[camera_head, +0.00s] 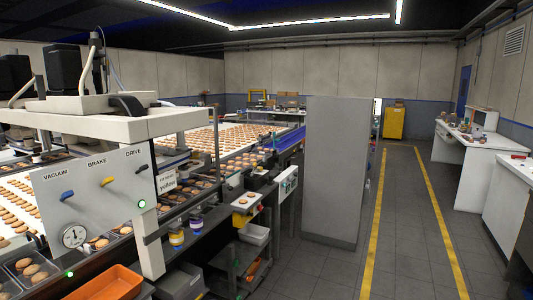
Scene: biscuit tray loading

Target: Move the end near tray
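Neither of my grippers is in view. Small dark trays holding biscuits stand along the near side of the conveyor line; one clear tray (48,265) is at the lower left. I cannot tell which tray is the end near one. A shallow orange tray (118,284) is at the bottom left, its lower part cut by the frame edge. The panel with vacuum, brake and drive levers (75,215) stands in front of part of the biscuit line and hides some trays.
A tall grey partition (335,170) stands right of the line. A grey tub (253,234) sits beside the machine. The floor between the yellow lines (405,230) is clear. White benches (468,150) line the right wall, and a yellow cabinet (394,122) stands at the back.

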